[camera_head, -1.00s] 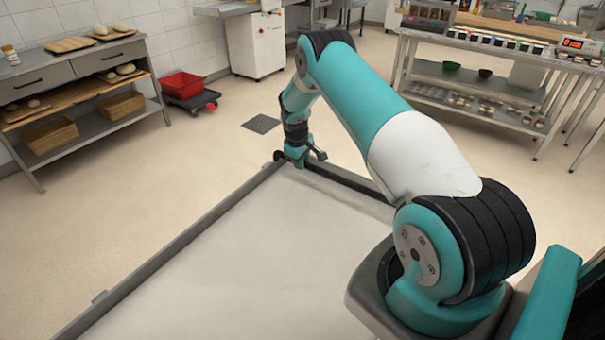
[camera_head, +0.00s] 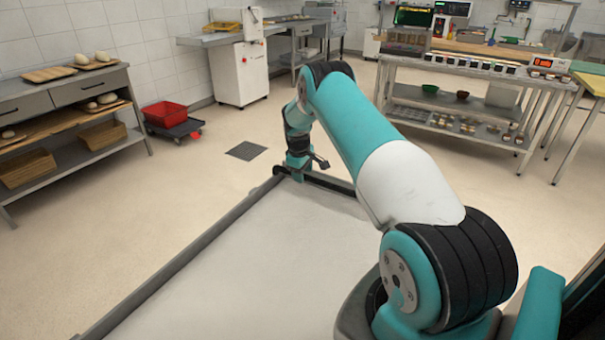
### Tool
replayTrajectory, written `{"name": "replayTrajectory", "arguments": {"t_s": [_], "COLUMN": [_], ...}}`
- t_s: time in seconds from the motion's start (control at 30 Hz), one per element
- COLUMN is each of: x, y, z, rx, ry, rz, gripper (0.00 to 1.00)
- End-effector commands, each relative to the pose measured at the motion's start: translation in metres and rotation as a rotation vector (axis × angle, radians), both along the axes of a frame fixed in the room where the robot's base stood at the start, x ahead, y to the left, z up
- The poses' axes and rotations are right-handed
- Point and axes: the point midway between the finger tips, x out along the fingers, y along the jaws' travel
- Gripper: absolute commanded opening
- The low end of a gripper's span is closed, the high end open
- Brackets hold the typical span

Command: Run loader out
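The loader (camera_head: 240,270) is a wide pale cloth-covered bed filling the foreground. A grey rail (camera_head: 185,255) runs along its left side, and a dark crossbar (camera_head: 335,183) spans its far end. My gripper (camera_head: 299,172) is at the far left part of this crossbar, pointing down onto or against it. The fingertips are small and mostly hidden, so I cannot tell whether they are closed around the bar. My teal and white arm covers the right part of the loader and its right rail.
Open floor with a grey drain cover (camera_head: 246,151) lies beyond the loader. A shelf unit (camera_head: 75,155) with loaves stands at left. A red crate (camera_head: 165,114) sits on a low dolly. A steel worktable (camera_head: 470,75) stands at back right, a white machine (camera_head: 238,70) at the back.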

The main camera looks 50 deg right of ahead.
Motion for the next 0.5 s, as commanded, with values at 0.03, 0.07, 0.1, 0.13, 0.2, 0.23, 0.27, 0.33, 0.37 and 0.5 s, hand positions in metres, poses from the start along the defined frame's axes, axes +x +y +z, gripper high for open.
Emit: {"name": "replayTrajectory", "arguments": {"t_s": [0.03,0.07,0.1,0.13,0.2,0.23,0.27,0.33,0.37,0.5], "x": [0.000,0.000,0.000,0.000,0.000,0.000,0.000,-0.001,-0.001,-0.003], "y": [0.001,0.001,0.002,0.002,0.003,0.003,0.004,0.006,0.007,0.012], "z": [-0.001,-0.001,0.000,0.000,0.005,0.008,0.012,0.024,0.030,0.065], "rx": [0.002,0.002,0.003,0.003,0.003,0.003,0.003,0.001,0.002,0.000], "ry": [0.002,0.002,0.002,0.002,0.002,0.001,0.001,0.000,0.000,-0.001], "rz": [0.002,0.002,0.002,0.002,0.002,0.002,0.002,0.002,0.002,-0.001], "gripper": [0.50,0.50,0.50,0.50,0.50,0.50,0.50,0.50,0.50,0.50]}}
